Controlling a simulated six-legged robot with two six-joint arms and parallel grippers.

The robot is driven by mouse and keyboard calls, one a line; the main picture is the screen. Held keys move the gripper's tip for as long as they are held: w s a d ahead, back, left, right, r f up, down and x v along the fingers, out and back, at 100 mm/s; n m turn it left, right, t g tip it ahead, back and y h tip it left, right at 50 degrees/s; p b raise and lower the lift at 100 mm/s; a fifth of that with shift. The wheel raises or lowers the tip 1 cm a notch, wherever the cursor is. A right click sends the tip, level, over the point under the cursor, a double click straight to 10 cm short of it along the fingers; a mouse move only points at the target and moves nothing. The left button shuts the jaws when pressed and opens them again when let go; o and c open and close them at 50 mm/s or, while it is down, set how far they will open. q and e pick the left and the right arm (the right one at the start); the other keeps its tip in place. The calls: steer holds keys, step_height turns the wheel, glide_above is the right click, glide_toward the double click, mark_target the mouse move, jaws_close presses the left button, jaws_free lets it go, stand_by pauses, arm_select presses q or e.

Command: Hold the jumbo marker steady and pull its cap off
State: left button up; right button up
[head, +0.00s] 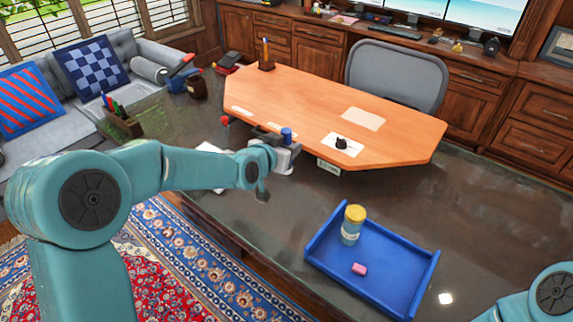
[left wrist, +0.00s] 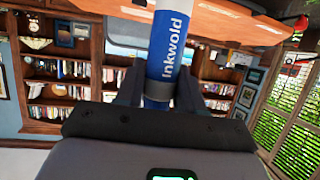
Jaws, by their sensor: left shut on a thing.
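The jumbo marker (left wrist: 170,45) has a white section, a blue section lettered "Inkwold" and a dark ring with more blue beyond it in the left wrist view. My left gripper (left wrist: 160,88) is shut on it, with a dark finger on each side. In the head view, my left gripper (head: 284,158) is by the front edge of the wooden desktop, and the marker's blue end (head: 287,134) sticks up above it. The rest of the marker is largely hidden there. Only a link of my right arm shows at bottom right; its gripper is out of view.
A blue tray (head: 415,275) holds a yellow-lidded jar (head: 352,224) and a pink block (head: 359,269). The raised wooden desktop (head: 310,104) carries a pencil holder (head: 267,65) and a dark object on white paper (head: 341,144). Dark tabletop between gripper and tray is clear.

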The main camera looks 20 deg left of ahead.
arm_select(q)
steer(key=shift+r, duration=0.75)
steer(key=o, duration=0.4)
jaws_close()
steer(key=shift+s, duration=0.1)
